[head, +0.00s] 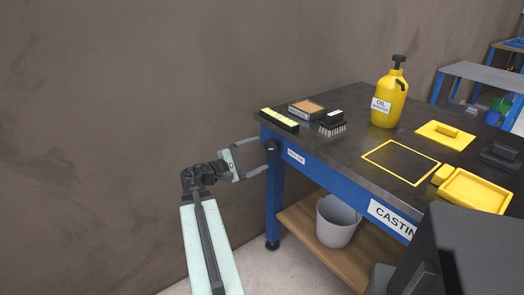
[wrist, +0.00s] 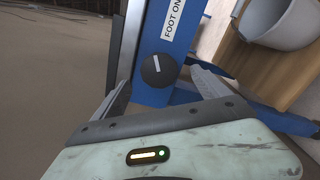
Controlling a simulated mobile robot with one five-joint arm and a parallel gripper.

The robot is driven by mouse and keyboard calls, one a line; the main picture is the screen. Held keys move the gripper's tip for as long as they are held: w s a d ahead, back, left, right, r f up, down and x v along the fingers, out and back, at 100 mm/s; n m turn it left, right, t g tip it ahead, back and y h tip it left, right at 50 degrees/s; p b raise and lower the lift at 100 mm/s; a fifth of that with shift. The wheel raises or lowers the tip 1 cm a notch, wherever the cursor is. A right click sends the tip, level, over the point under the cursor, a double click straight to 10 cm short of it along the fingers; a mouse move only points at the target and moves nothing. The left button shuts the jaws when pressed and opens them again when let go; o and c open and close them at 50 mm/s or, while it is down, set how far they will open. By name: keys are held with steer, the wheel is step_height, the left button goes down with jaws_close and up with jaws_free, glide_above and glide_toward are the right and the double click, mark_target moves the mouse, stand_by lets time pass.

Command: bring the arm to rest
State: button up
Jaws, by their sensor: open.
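My gripper (head: 263,154) is open at the left end of the bench, with its two fingers apart. A round black knob (head: 270,148) sits on the blue end of the bench, just in front of the fingers. In the wrist view the knob (wrist: 159,70) shows a white pointer line and lies between the open fingers (wrist: 160,82), with a gap on both sides. Nothing is held. My arm reaches out from the lower left of the head view, bent at the wrist.
A grey bucket (head: 337,222) stands on the lower shelf. Bare wall and floor lie left of the bench.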

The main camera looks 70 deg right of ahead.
steer(key=shift+v, duration=0.75)
